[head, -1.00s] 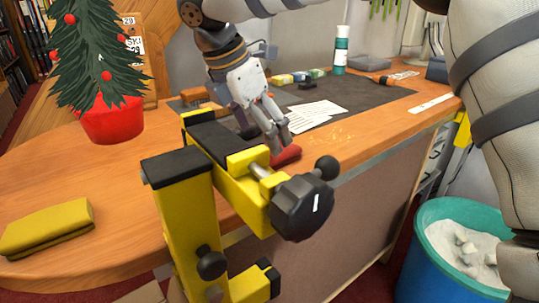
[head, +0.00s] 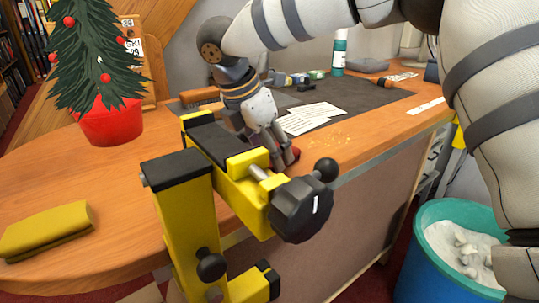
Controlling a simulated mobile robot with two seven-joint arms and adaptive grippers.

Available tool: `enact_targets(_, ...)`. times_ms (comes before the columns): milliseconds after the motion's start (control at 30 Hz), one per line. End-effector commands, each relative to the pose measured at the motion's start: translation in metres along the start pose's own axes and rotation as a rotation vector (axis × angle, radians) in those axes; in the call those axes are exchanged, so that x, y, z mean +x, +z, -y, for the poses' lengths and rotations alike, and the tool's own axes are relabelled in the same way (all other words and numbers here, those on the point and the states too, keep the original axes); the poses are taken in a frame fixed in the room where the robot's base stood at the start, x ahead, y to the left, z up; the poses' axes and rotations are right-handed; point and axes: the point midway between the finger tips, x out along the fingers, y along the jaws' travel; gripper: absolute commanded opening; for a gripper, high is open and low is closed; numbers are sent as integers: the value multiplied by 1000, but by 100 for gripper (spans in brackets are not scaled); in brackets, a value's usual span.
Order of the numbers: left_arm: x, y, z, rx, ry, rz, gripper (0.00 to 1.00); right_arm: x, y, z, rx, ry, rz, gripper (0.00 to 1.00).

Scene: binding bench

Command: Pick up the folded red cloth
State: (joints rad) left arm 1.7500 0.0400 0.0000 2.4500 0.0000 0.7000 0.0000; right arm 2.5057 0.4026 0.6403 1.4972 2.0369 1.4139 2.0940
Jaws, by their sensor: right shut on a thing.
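The folded red cloth (head: 296,153) is mostly hidden; only a small red patch shows at the table's front edge, behind the yellow clamp. My right gripper (head: 284,158) points down from above and is shut on the red cloth, its fingertips partly hidden by the clamp. My left gripper is not in view.
A yellow and black clamp (head: 180,205) stands in front of the gripper, its black knob (head: 301,208) close by. A small tree in a red pot (head: 112,124) stands behind. White papers (head: 312,117) lie on a dark mat. A teal bin (head: 450,215) stands at right.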

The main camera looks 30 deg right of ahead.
Motion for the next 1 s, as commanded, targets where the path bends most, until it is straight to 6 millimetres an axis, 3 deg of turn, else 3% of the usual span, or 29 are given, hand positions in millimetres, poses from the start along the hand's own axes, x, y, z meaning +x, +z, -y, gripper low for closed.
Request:
enact_targets(167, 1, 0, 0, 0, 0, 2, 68, -9, 4, -1, 2, 1, 1, 33)
enact_targets(267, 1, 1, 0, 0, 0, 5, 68, -26, 11, -1, 3, 3, 0, 33)
enact_targets(500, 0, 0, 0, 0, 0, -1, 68, -98, 16, 48, 1, 7, 1, 33)
enact_targets(600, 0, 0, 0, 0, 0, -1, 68, -114, 7, 78, -2, 4, 3, 33)
enact_targets(800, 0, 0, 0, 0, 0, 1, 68, -136, -4, 115, -1, 0, -3, 33)
enact_targets(1000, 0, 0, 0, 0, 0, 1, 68, -143, -6, 126, 1, 0, -1, 33)
